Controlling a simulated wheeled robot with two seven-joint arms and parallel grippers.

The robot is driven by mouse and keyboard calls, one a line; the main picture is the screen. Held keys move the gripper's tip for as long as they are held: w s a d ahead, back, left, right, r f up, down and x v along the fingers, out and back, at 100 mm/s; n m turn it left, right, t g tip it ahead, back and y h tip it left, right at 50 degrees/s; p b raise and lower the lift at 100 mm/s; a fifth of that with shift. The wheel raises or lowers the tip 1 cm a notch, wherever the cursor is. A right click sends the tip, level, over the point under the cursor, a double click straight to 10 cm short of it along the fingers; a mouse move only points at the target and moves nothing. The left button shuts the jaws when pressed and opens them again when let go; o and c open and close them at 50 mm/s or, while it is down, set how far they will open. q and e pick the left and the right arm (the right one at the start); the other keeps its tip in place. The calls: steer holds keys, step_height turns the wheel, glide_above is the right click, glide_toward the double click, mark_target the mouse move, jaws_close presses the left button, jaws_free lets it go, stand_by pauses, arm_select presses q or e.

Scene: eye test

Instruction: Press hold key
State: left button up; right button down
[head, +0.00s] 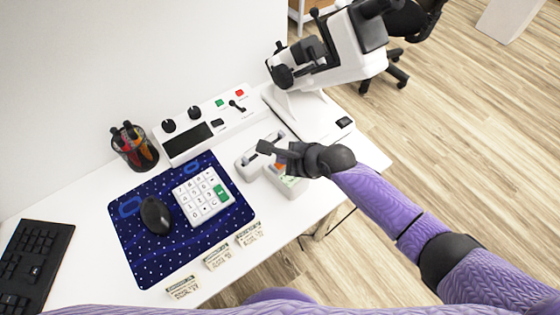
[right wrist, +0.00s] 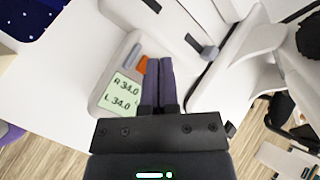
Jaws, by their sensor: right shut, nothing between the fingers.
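A white handheld meter (head: 292,190) lies on the white table under my right gripper. Its green screen reads R 34.0 and L 34.0 in the right wrist view (right wrist: 122,92). Beside the screen are an orange key (right wrist: 141,65) and a grey key (right wrist: 135,51); I cannot read which is the hold key. My right gripper (head: 264,148) is shut and empty over the meter and hides part of it. In the right wrist view its fingers (right wrist: 159,62) lie just right of the orange key; I cannot tell whether they touch the meter. My left gripper is not in view.
A large white eye instrument (head: 335,60) stands at the back right. A control box (head: 188,137), a pen cup (head: 134,147) and a blue mat (head: 150,262) with a number pad (head: 198,196) and mouse (head: 155,214) lie left. Small cards (head: 216,257) stand along the front edge.

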steer(key=shift+f, duration=0.5)
stand_by(0.6)
stand_by(0.3)
steer(key=shift+r+p, duration=0.85)
steer(key=shift+r, duration=0.1)
step_height(320, 180, up, 5)
steer(key=p, duration=0.5)
steer(key=shift+r, duration=0.1)
